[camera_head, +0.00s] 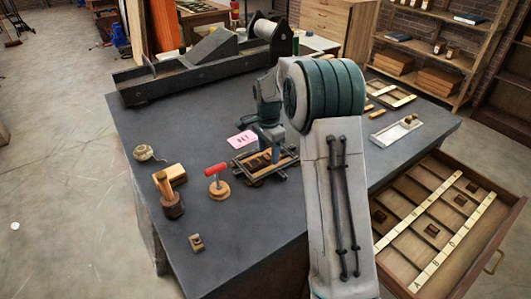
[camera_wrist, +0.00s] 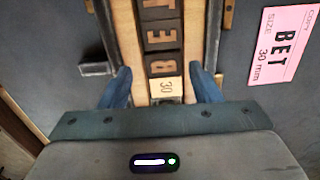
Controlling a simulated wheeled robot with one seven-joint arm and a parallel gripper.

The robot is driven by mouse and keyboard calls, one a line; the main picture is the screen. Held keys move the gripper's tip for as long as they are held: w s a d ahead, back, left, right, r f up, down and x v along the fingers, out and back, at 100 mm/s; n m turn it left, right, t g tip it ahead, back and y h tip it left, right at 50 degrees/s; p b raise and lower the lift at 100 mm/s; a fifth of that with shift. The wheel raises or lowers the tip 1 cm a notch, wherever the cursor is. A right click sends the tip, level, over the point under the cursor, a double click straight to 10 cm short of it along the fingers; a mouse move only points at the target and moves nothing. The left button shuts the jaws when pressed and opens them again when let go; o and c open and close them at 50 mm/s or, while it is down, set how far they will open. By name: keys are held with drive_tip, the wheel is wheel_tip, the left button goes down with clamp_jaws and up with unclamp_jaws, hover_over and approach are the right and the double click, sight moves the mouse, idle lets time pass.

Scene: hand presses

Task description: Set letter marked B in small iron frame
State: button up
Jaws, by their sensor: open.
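The small iron frame (camera_head: 284,160) lies on the grey bench with wooden furniture (camera_wrist: 125,25) inside it. In the wrist view, dark letter blocks stand in a row between the wooden strips. The nearest one (camera_wrist: 162,65) looks like the B, with an E block (camera_wrist: 160,38) beyond it and another block cut by the top edge. A pale block marked 30 (camera_wrist: 166,88) sits at the near end of the row. My gripper (camera_wrist: 161,73) is open, its fingers either side of the row's near end. In the head view my gripper (camera_head: 268,141) is over the frame and partly hides it.
A pink card reading BET, 30 mm (camera_wrist: 283,42) lies beside the frame. A red-handled tool (camera_head: 217,182), a mallet (camera_head: 170,200) and a wooden block lie to the left. A proof press (camera_head: 200,65) stands behind. An open type drawer (camera_head: 455,215) is at right.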

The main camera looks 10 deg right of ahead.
sight(267, 157)
wheel_tip(267, 157, up, 9)
drive_tip(key=s+r+n+t, duration=0.1)
drive_tip(key=s+r+n, duration=0.2)
drive_tip(key=s+r, duration=0.3)
drive_tip(key=s+f+n+t, duration=0.2)
drive_tip(key=s+n, duration=0.8)
drive_tip(key=s, duration=1.6)
wheel_tip(267, 157, down, 2)
drive_tip(key=shift+s+a+f+n, duration=0.1)
drive_tip(key=shift+s+a+n, duration=0.2)
drive_tip(key=shift+s+a, duration=0.1)
drive_tip(key=c, duration=0.5)
drive_tip(key=shift+o, duration=0.2)
